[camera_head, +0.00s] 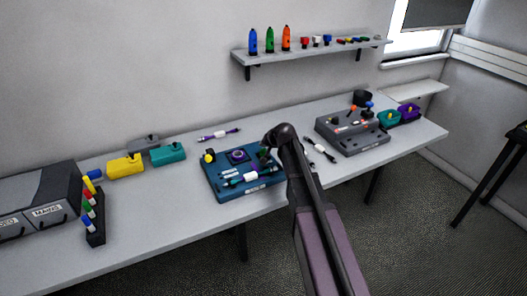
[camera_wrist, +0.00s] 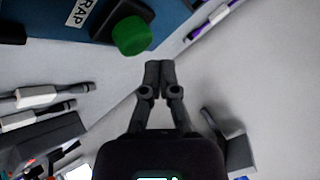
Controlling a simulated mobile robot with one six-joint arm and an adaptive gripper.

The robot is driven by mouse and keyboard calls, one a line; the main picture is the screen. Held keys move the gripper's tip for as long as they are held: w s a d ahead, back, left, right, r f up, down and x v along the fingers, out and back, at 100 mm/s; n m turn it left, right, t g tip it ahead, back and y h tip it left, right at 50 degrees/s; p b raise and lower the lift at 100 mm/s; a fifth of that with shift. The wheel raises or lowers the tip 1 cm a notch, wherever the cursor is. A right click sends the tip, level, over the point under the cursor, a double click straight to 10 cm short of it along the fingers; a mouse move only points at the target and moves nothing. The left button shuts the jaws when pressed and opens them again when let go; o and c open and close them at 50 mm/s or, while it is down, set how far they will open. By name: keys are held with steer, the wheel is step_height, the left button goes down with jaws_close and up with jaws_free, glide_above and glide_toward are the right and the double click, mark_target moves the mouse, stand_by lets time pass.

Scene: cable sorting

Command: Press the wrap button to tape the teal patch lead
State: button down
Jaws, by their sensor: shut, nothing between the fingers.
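The blue wrapping machine (camera_head: 212,187) stands on the bench, with a purple ring on its deck. Its green wrap button (camera_wrist: 132,35) sits on a dark block beside the WRAP label (camera_wrist: 83,12); in the head view it is partly hidden by my arm. A lead with a white sleeve and teal parts (camera_head: 250,177) lies across the front of the machine; it looks like the teal patch lead. My gripper (camera_wrist: 159,66) is shut and empty, its fingertips beside the green button in the wrist view, apart from it in the picture. My arm hides the fingertips in the head view.
A grey machine (camera_head: 352,136) stands to the right, with dark leads (camera_head: 320,150) left of it. A purple lead (camera_head: 219,134) lies behind the blue machine. A shelf (camera_head: 312,50) hangs above.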

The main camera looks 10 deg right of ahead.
mark_target(264, 152)
steer(key=shift+f+b, duration=1.05)
stand_by(1.6)
steer(key=shift+r, duration=0.1)
steer(key=shift+r+p, duration=1)
steer(key=shift+p, duration=0.1)
step_height(264, 152, up, 6)
steer(key=p, duration=0.6)
stand_by(0.9)
steer(key=s+d+f+n+g+h, duration=0.1)
steer(key=s+f+g, duration=0.1)
steer(key=s, duration=0.8)
steer(key=s+d+f+n+g+h, duration=0.1)
steer(key=s+g, duration=0.2)
steer(key=s, duration=0.8)
steer(key=s+d+f+n+g+h, duration=0.1)
steer(key=s+f+n+g, duration=0.1)
steer(key=s, duration=0.9)
steer(key=shift+s+d+f+g+h, duration=0.2)
steer(key=shift+d+f+g+h, duration=0.15)
steer(key=shift+g, duration=0.35)
steer(key=shift+a, duration=0.1)
